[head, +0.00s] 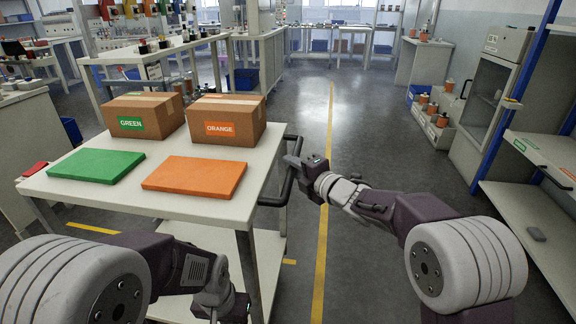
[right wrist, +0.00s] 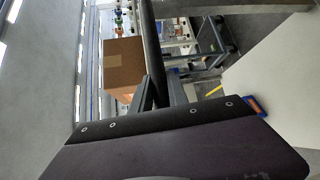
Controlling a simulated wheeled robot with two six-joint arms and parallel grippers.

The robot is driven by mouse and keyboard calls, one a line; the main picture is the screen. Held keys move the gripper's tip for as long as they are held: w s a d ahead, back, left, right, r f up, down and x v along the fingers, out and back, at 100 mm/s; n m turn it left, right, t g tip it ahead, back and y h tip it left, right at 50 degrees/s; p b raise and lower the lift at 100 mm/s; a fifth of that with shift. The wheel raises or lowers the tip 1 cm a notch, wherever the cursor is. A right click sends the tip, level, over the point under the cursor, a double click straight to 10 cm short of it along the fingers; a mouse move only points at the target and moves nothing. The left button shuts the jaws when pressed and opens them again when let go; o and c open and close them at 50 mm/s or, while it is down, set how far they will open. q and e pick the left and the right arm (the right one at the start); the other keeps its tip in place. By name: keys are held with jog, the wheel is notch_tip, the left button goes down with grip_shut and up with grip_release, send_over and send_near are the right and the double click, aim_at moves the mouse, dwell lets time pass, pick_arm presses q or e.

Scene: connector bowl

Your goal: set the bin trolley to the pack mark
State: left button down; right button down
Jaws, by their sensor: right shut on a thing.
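The trolley (head: 112,197) is a white two-level cart at the left of the head view, with a black handle (head: 278,195) along its right side. My right gripper (head: 298,162) is shut on this handle. The handle bar (right wrist: 152,45) also shows between the fingers in the right wrist view. My left gripper (head: 224,306) hangs low in front of the trolley, clear of the handle; its fingers are cut off or hidden. Yellow floor marks (head: 92,228) show by the trolley's front left, with a short piece (head: 289,262) at its right. I cannot tell which is the pack mark.
On the trolley top are a box labelled GREEN (head: 143,116), a box labelled ORANGE (head: 224,120), a green slab (head: 97,167) and an orange slab (head: 194,177). A yellow line (head: 323,235) runs along the open grey floor. Shelving (head: 545,215) stands at right.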

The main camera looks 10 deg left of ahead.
jog(key=shift+d+f, duration=0.15)
jog(key=shift+f, duration=0.1)
jog(key=c, duration=1.5)
grip_release()
jog(key=shift+o, duration=1)
jog(key=shift+d+r, duration=0.1)
jog(key=shift+d, duration=0.1)
jog(key=shift+a+r, duration=0.1)
jog(key=shift+s, duration=0.15)
jog(key=p+v, duration=0.2)
jog(key=v, duration=0.7)
